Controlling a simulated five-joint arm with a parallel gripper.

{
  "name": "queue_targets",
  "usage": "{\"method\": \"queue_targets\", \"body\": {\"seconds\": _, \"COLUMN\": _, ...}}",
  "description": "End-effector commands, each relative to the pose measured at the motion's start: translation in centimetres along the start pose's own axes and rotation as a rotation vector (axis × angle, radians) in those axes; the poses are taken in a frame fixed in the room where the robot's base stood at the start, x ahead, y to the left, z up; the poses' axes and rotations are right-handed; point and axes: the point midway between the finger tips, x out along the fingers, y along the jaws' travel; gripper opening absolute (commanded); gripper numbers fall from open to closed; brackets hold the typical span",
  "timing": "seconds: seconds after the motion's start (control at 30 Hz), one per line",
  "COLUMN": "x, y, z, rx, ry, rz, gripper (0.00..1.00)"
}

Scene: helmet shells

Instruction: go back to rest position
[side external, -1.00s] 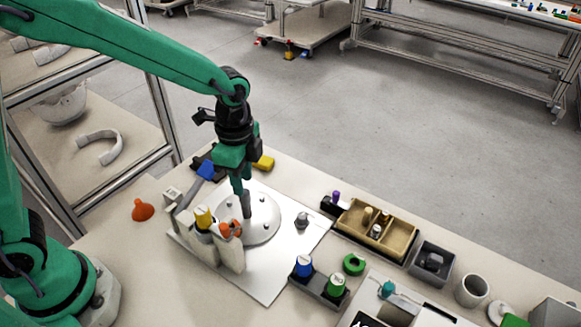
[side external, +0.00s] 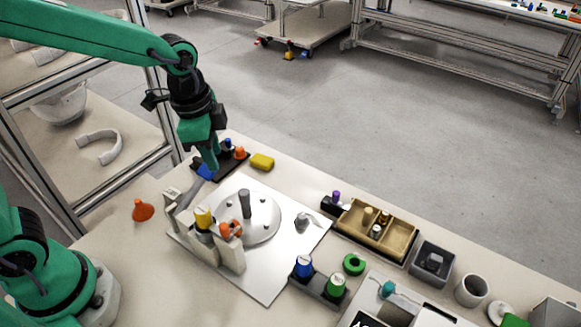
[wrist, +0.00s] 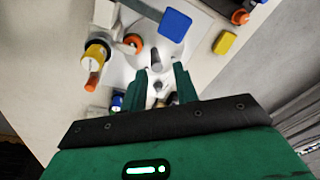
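My gripper (side external: 211,160) hangs from the green arm above the back left of the table, clear of the metal plate. In the wrist view its two green fingers (wrist: 165,85) stand apart with nothing between them. A grey pin (side external: 244,204) stands upright on the round silver disc (side external: 265,222), to the right of and below my gripper; it also shows beyond the fingers in the wrist view (wrist: 156,62).
A blue-topped piece (side external: 206,171) is close to my gripper. A yellow block (side external: 262,161) lies behind the plate. A yellow-capped piece (side external: 204,217) stands at the fixture's left. A wooden tray (side external: 397,248) is at the right. An orange funnel (side external: 143,209) lies at the left.

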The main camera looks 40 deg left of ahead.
Motion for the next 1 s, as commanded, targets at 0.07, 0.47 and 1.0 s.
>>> {"method": "queue_targets", "body": {"seconds": 0.07, "x": -1.4, "y": -0.1, "z": 1.2, "rx": -0.077, "ry": 0.025, "rz": -0.023, "gripper": 0.30}}
{"method": "queue_targets", "body": {"seconds": 0.47, "x": -6.3, "y": 0.8, "z": 6.9, "rx": -0.459, "ry": 0.148, "rz": -0.114, "gripper": 0.30}}
{"method": "queue_targets", "body": {"seconds": 1.0, "x": -9.1, "y": 3.0, "z": 12.7, "rx": -0.873, "ry": 0.309, "rz": -0.192, "gripper": 0.30}}
